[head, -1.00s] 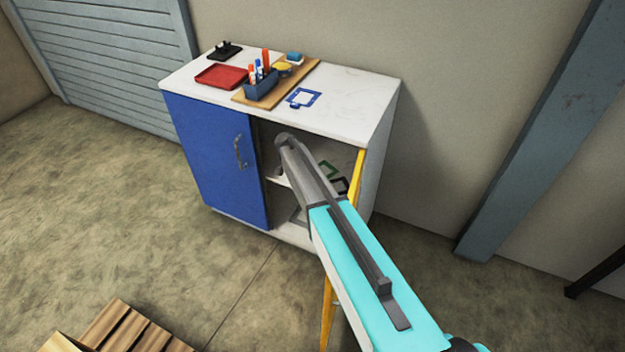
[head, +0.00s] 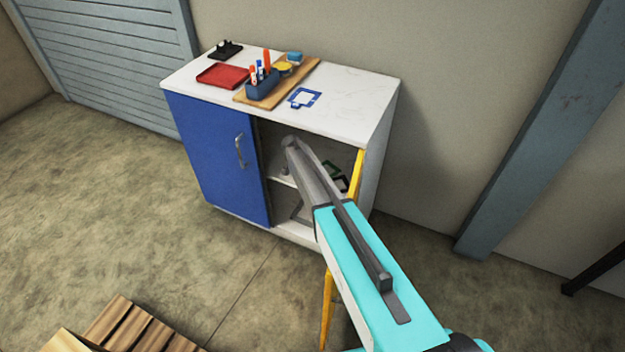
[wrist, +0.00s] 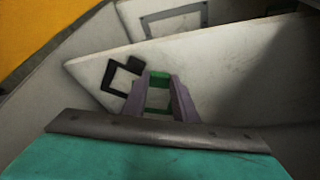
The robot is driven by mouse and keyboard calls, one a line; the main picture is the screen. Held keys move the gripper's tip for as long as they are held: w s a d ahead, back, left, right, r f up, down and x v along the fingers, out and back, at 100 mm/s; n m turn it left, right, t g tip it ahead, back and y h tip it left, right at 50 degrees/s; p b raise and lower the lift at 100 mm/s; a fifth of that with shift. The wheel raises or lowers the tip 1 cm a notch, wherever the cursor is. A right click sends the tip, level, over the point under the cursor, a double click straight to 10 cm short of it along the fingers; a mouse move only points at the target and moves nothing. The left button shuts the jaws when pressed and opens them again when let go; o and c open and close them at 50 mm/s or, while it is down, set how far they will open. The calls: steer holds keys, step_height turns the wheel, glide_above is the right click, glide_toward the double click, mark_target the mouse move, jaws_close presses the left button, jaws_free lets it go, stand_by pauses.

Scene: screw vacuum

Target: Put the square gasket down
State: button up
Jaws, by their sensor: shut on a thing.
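In the wrist view my gripper (wrist: 159,82) is shut on a green square gasket (wrist: 159,76), whose frame shows between the two fingers. It is inside the open cabinet, over or on the white shelf; I cannot tell whether the gasket touches it. A black square gasket (wrist: 111,88) with a tab lies on that shelf just left of my fingers.
The white cabinet top (head: 350,105) holds a blue gasket (head: 304,98), a pen holder (head: 262,86) on a wooden board, and a red tray (head: 222,76). The blue door (head: 215,155) is shut; the yellow door (head: 355,175) stands open. A grey frame (wrist: 175,22) lies on another level.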

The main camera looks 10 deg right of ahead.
step_height(320, 180, down, 3)
steer(key=shift+r+p, duration=0.15)
steer(key=shift+p, duration=0.5)
steer(key=shift+c, duration=0.4)
steer(key=shift+w+d, duration=0.15)
steer(key=shift+w, duration=0.05)
jaws_close()
steer(key=shift+d+f, duration=0.15)
steer(key=shift+f, duration=0.2)
steer(key=o, duration=0.9)
jaws_free()
steer(key=shift+f, duration=0.1)
steer(key=shift+o, duration=1)
steer(key=shift+w+f, duration=0.1)
steer(key=shift+f, duration=0.05)
steer(key=b+v, duration=0.2)
steer(key=v, duration=1)
steer(key=shift+r+b, duration=0.25)
steer(key=shift+b, duration=0.05)
